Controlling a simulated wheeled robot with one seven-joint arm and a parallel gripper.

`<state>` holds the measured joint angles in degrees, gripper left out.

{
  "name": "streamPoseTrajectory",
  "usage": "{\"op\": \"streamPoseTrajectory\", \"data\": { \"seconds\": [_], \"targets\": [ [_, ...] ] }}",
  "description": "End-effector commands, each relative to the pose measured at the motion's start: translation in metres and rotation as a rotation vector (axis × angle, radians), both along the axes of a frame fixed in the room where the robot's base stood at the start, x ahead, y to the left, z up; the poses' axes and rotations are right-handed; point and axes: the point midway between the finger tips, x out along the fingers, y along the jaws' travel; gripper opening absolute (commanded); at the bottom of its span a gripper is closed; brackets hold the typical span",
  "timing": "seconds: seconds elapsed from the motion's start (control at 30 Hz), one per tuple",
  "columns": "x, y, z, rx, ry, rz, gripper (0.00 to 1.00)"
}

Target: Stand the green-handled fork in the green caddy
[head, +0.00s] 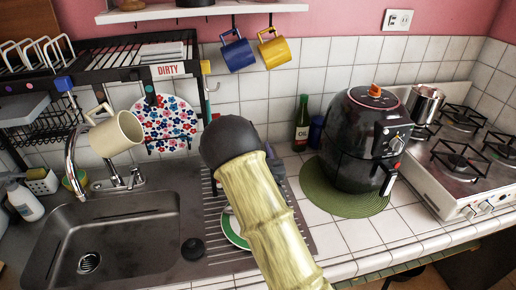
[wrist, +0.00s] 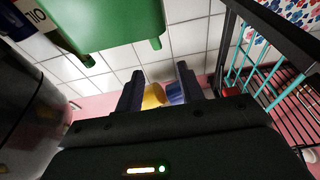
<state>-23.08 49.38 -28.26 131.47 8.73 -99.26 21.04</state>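The green caddy (wrist: 108,22) shows at the top of the wrist view, cut off by the frame edge and seen at a tilted, upturned angle. My gripper (wrist: 160,69) shows in the wrist view with its two dark fingers apart and nothing held between them. The caddy is beyond the fingertips and to their left in that view, apart from them. In the head view my arm hides the gripper and the caddy. I cannot make out the green-handled fork in either view.
A green-rimmed plate (head: 234,231) lies on the drainer beside the sink (head: 110,225). The black air fryer (head: 352,140) stands on a green mat (head: 345,203) to the right. Blue (head: 237,53) and yellow (head: 275,51) mugs hang behind. A black rack (wrist: 268,45) is at the wrist view's right.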

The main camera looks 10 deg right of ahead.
Motion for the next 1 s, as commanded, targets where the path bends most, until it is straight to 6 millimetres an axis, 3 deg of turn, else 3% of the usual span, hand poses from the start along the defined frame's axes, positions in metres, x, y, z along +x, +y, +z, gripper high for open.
{"op": "streamPoseTrajectory", "data": {
  "seconds": [0.2,0.37,1.0],
  "targets": [
    [-0.034,0.0,-0.012,0.001,0.003,-0.001,0.38],
    [-0.05,0.0,-0.015,0.001,0.001,0.0,0.38],
    [-0.052,0.001,-0.014,0.0,0.001,0.0,0.38]
  ]
}}
